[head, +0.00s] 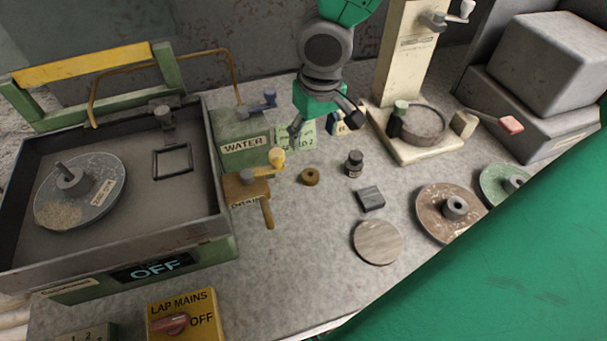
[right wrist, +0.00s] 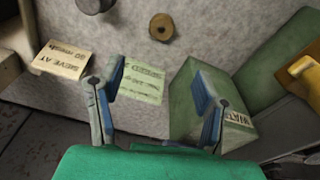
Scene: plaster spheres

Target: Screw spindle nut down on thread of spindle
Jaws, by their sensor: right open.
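The spindle (head: 63,170) stands up through the middle of a grey round plate (head: 100,188) in the lap tray at the left of the head view. No nut can be made out on it. A small brass ring, apparently the spindle nut (head: 311,176), lies flat on the bench right of the drain tap. It also shows near the top of the right wrist view (right wrist: 162,27). My right gripper (head: 325,122) is open and empty, above the back of the bench, behind the nut and apart from it. Its spread blue-lined fingers (right wrist: 158,80) show in the wrist view. My left gripper is not in view.
The lap tray's raised wall (head: 222,180), the green water box (head: 243,143) and the yellow-handled drain tap (head: 262,172) stand between nut and spindle. A dark knobbed weight (head: 354,163), a grey block (head: 371,199) and a round disc (head: 377,242) lie right. Front-middle bench is clear.

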